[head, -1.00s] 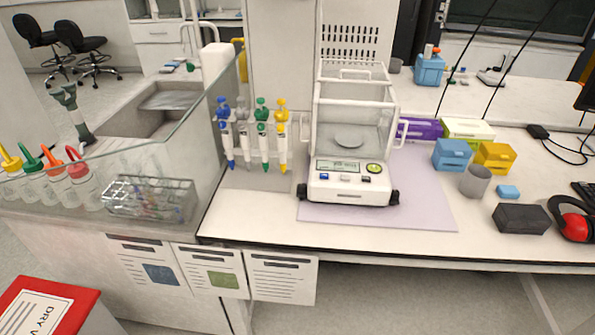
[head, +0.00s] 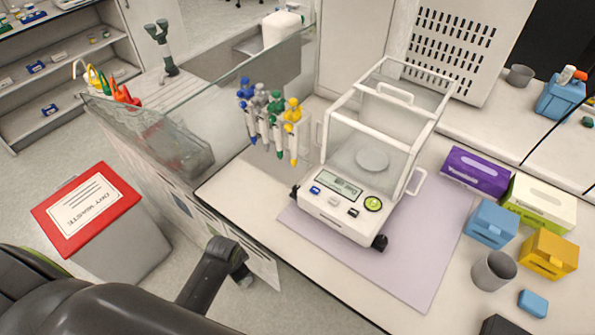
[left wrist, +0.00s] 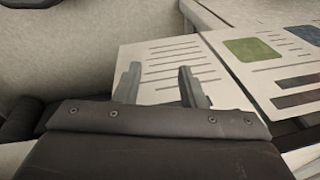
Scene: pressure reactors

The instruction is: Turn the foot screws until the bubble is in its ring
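A white analytical balance (head: 345,225) with a glass draft shield stands on a lilac mat (head: 425,265). Its front panel has a display, several buttons and a round green bubble level (head: 373,203). The bubble is too small to place against its ring. A black left foot screw (head: 295,192) and a black right foot screw (head: 380,242) stick out at its front corners. My left gripper (head: 243,279) is low, in front of the bench edge, away from both screws. In the left wrist view its two fingers (left wrist: 160,85) are apart with nothing between them. My right gripper is out of view.
Pipettes (head: 270,120) hang on a stand behind the balance's left. Tissue boxes (head: 475,172), blue and yellow boxes and a grey cup (head: 493,272) are at right. A glass screen (head: 225,100) and red-lidded bin (head: 88,210) are left. Paper sheets (left wrist: 170,65) hang below the bench edge.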

